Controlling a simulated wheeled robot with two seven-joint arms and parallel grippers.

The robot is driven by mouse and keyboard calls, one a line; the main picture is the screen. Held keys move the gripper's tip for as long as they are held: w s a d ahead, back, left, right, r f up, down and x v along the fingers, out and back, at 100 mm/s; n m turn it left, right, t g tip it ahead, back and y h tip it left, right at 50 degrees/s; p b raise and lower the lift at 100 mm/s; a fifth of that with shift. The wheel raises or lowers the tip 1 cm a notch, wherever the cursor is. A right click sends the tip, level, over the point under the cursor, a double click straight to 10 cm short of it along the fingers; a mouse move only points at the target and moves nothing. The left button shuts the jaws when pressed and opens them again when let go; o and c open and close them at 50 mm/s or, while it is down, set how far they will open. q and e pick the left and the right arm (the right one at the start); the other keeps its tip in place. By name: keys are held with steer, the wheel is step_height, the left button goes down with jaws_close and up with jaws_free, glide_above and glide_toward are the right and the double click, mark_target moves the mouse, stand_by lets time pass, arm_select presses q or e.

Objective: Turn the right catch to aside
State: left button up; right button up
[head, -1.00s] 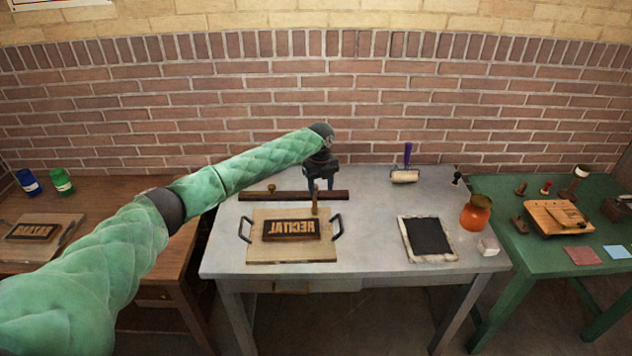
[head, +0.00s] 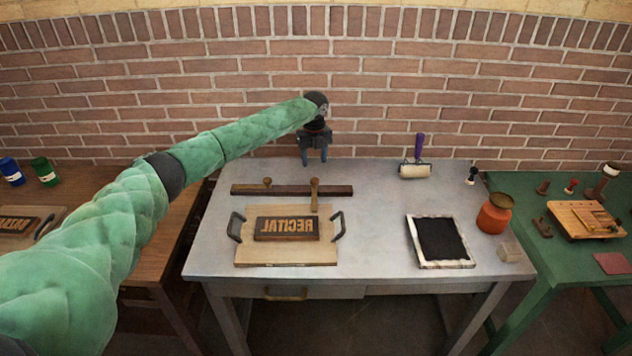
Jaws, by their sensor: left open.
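A dark wooden bar (head: 291,191) lies along the back of the grey table, behind the wooden board (head: 285,257). The right catch (head: 314,195), a light wooden piece, sits on the bar and points forward toward the board. The left catch (head: 267,183) is a smaller knob shape on the bar, and it does not reach over the board. The dark block with raised reversed lettering (head: 286,227) lies on the board. My left gripper (head: 314,162) is open and empty, fingers down, above and behind the right catch, apart from it. My right gripper is out of view.
The board has dark handles at both sides. On the grey table (head: 375,225) stand an inked slab (head: 440,242), a purple-handled roller (head: 416,163) and an orange jar (head: 494,213). A green table (head: 550,263) is at right, a brown one at left. A brick wall is behind.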

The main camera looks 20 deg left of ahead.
mark_target(315, 179)
arm_select(q)
steer(key=shift+w+f, duration=0.2)
steer(key=shift+f, duration=0.3)
steer(key=shift+s+f+p, duration=0.15)
steer(key=shift+f+p, duration=0.2)
steer(key=shift+f, duration=0.05)
step_height(315, 179, down, 5)
steer(key=shift+f+p, duration=0.2)
steer(key=shift+p, duration=0.95)
steer(key=shift+f, duration=0.65)
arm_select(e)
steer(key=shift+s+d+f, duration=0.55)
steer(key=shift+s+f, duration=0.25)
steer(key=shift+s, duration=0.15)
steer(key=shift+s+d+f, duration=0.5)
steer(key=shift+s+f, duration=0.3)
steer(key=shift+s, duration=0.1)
arm_select(q)
jaws_close()
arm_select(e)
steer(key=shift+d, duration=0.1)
